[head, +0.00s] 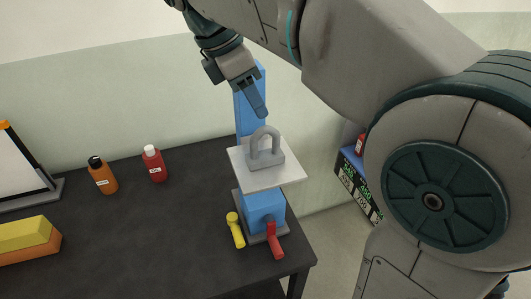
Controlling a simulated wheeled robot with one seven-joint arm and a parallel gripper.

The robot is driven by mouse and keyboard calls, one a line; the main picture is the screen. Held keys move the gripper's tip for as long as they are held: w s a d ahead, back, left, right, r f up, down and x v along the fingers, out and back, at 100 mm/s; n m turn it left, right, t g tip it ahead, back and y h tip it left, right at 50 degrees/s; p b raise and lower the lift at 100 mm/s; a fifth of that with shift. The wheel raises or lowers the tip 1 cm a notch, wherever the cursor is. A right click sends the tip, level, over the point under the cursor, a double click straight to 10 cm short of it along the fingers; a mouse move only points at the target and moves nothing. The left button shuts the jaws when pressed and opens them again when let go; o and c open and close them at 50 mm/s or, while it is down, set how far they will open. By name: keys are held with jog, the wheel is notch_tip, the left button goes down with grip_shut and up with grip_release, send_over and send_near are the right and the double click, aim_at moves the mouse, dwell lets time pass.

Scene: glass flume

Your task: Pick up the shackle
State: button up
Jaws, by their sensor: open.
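The grey shackle (265,149) stands upright on a pale square plate (290,174), its rounded bow at the top and its base flat on the plate. The plate sits on top of a blue stand (266,205) near the right end of the dark table. My gripper (258,112) hangs just above the shackle, slightly up and left of its bow in the head view, pointing down. It is open and holds nothing. One finger shows clearly; the other is largely hidden. I cannot tell the exact gap between fingertip and bow.
A blue column (248,120) rises behind the plate. Yellow (236,230) and red (274,240) handles are at the stand's foot. An orange bottle (103,177) and red bottle (154,164) stand left. Yellow and orange blocks (28,236) lie at far left. The middle of the table (150,240) is clear.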

aim_at(267, 125)
jog(key=x, duration=0.4)
jog(key=shift+f, duration=0.25)
jog(key=shift+a+b+x, duration=0.15)
jog(key=shift+x, duration=1.15)
jog(key=shift+a+b+x, duration=0.1)
jog(key=shift+b+x, duration=0.05)
jog(key=shift+x, duration=1.15)
grip_shut()
